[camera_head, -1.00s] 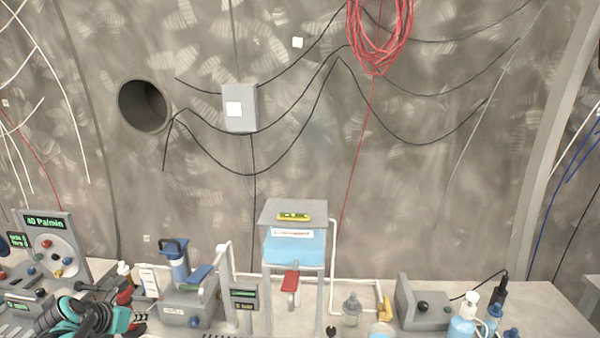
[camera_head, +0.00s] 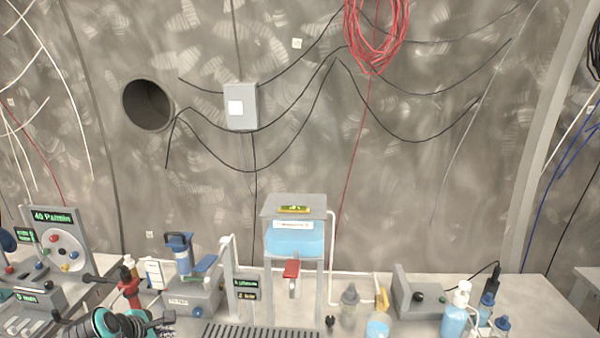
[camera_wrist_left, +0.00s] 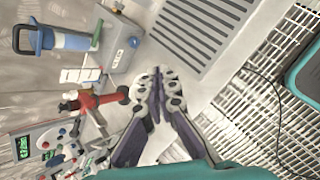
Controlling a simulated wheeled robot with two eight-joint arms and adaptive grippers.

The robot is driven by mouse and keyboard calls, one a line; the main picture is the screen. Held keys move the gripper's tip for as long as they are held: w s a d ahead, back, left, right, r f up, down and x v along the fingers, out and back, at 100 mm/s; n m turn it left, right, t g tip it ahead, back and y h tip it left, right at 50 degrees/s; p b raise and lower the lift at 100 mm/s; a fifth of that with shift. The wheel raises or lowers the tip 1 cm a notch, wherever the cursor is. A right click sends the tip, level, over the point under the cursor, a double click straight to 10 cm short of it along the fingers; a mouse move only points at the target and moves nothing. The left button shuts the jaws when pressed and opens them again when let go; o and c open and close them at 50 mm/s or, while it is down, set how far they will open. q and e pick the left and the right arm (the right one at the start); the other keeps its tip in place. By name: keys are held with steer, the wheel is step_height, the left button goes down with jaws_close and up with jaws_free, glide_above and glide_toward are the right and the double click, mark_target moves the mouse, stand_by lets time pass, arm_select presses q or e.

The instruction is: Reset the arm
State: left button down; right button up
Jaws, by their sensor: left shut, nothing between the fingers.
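My left gripper (camera_head: 168,326) is at the lower left of the head view, at the bench's front, with its teal and black arm coming in from the left. In the left wrist view, its two dark fingers (camera_wrist_left: 157,95) are together with nothing between them. A red valve-like fitting (camera_wrist_left: 95,103) is close to the left of the fingers in that view; it also shows in the head view (camera_head: 131,285), just behind my arm. My right gripper is in neither view.
The bench (camera_head: 545,318) holds a filter unit (camera_head: 192,298), a water tank (camera_head: 295,240), a slotted grate (camera_head: 260,331), bottles (camera_head: 455,318) and a gauge panel (camera_head: 60,240). Grated floor (camera_wrist_left: 270,120) shows beyond the bench edge.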

arm_select(q)
steer(key=s+d+f+m, duration=0.2)
steer(key=s+d+m, duration=0.4)
steer(key=m, duration=0.6)
steer(key=s+d+f+m+y, duration=0.1)
steer(key=s+d+f+m, duration=0.2)
steer(key=s+d+m, duration=0.4)
steer(key=s+m, duration=0.3)
steer(key=m, duration=0.3)
steer(key=shift+s+d+g, duration=0.2)
steer(key=shift+s+g, duration=0.05)
steer(key=shift+g, duration=0.15)
